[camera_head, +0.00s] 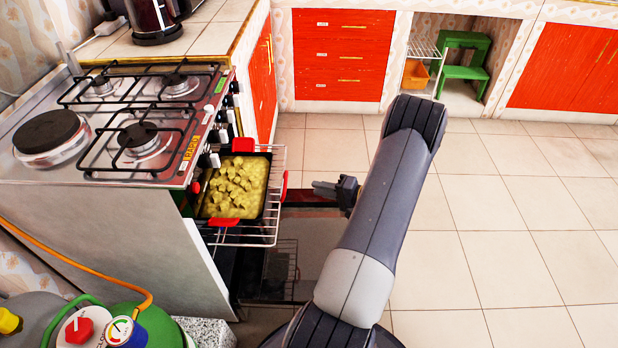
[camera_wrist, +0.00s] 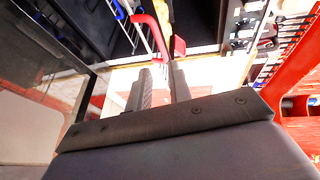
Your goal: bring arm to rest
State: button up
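My gripper (camera_head: 314,188) is at the end of my arm, right of the stove's open oven and pointing left toward it. In the wrist view its two fingers (camera_wrist: 159,72) stand a little apart, with nothing seen between them. A dark pan (camera_head: 264,188) of yellow food sits on the pulled-out wire oven rack (camera_head: 262,238), left of my gripper and apart from it in the head view. The pan has red grips on its edges. A red handle-like part (camera_wrist: 150,28) shows beyond the fingertips in the wrist view.
The stove (camera_head: 60,190) with burners stands at left. The oven door (camera_head: 318,250) is open low beneath the rack, partly hidden by my arm. Gas cylinders (camera_head: 150,330) stand at lower left. Red drawers (camera_head: 340,55) line the back. The tiled floor (camera_head: 500,230) at right is clear.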

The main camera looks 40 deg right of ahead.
aim_at(286, 183)
jog(key=shift+a+b+x, duration=0.15)
jog(key=shift+b+x, duration=0.35)
jog(key=shift+x, duration=2.7)
jog(key=shift+a+b+x, duration=0.15)
jog(key=shift+b+x, duration=0.35)
jog(key=shift+x, duration=2.7)
jog(key=shift+s+r, duration=0.1)
jog(key=shift+r, duration=0.1)
jog(key=shift+s, duration=0.1)
